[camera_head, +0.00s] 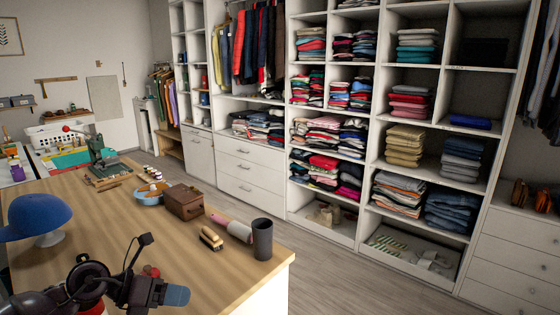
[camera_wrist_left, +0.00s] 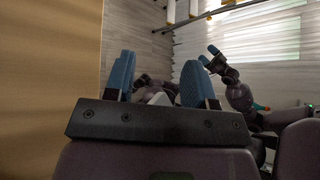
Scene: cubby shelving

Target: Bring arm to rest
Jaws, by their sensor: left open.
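My left gripper (camera_head: 163,268) is over the near part of the wooden table (camera_head: 100,215) in the head view, dark with a blue finger pad. In the left wrist view its two blue fingers (camera_wrist_left: 159,80) stand apart with nothing held between them. What appears to be my right gripper (camera_wrist_left: 212,58), with blue tips, shows beyond in the left wrist view; its jaws are too small to judge. It is not in the head view.
On the table are a blue cap (camera_head: 38,212), a brown box (camera_head: 184,201), a brush (camera_head: 211,238), a lint roller (camera_head: 232,227) and a dark cup (camera_head: 262,238) near the edge. Cubby shelves (camera_head: 376,130) with folded clothes stand behind. The floor (camera_head: 340,270) between is clear.

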